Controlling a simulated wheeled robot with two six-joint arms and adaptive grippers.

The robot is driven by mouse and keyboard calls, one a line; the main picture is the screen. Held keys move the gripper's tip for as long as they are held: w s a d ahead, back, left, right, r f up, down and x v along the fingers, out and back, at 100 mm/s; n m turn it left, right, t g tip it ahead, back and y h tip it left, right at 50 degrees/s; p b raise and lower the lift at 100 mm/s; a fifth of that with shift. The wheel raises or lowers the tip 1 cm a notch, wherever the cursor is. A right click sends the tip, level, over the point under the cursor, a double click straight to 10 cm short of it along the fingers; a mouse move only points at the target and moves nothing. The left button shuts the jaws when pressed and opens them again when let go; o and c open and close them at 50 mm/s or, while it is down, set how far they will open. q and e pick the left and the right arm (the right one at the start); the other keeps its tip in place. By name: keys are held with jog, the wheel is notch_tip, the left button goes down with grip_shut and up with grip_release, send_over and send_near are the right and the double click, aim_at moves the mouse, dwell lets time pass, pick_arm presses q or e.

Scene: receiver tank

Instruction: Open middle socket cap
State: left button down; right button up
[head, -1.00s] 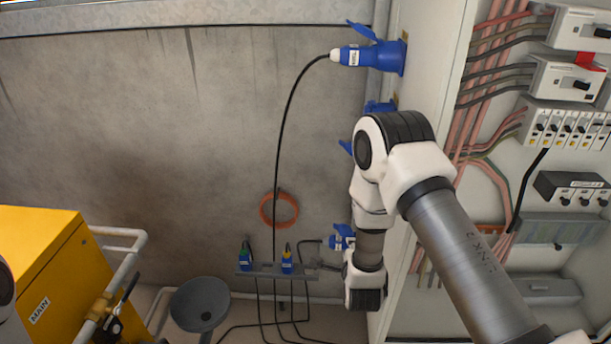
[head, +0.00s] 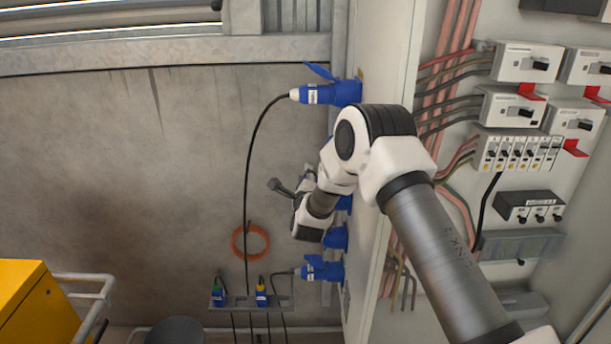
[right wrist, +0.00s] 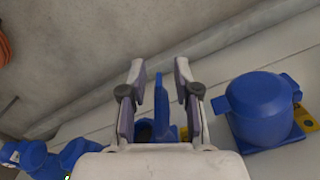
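In the right wrist view the middle socket (right wrist: 145,131) sits below my right gripper, its dark mouth partly uncovered. Its blue cap (right wrist: 188,104) stands up edge-on from the cabinet side. In the head view my right wrist hides most of the middle socket and the fingers. My left gripper is not in view.
A closed blue socket (right wrist: 262,105) stands right of the fingers. The head view shows the plugged top socket (head: 345,92) with its lid raised, another blue socket (head: 337,238), and the plugged bottom socket (head: 322,270). The open cabinet with breakers (head: 525,62) is at right.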

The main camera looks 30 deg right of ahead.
grip_shut()
jog(key=shift+f, duration=0.15)
jog(key=shift+w+a+f+n+b, duration=0.15)
jog(key=shift+f+n+b, duration=0.65)
jog(key=shift+n+b, duration=0.65)
jog(key=shift+w+a+f+n+b, duration=0.1)
jog(key=shift+f+n+b, duration=0.9)
jog(key=shift+b, duration=0.7)
jog(key=shift+w+a+f+n+b, duration=0.15)
jog(key=shift+f+n+b, duration=0.45)
jog(key=shift+n+b, duration=0.95)
jog(key=shift+s, duration=0.1)
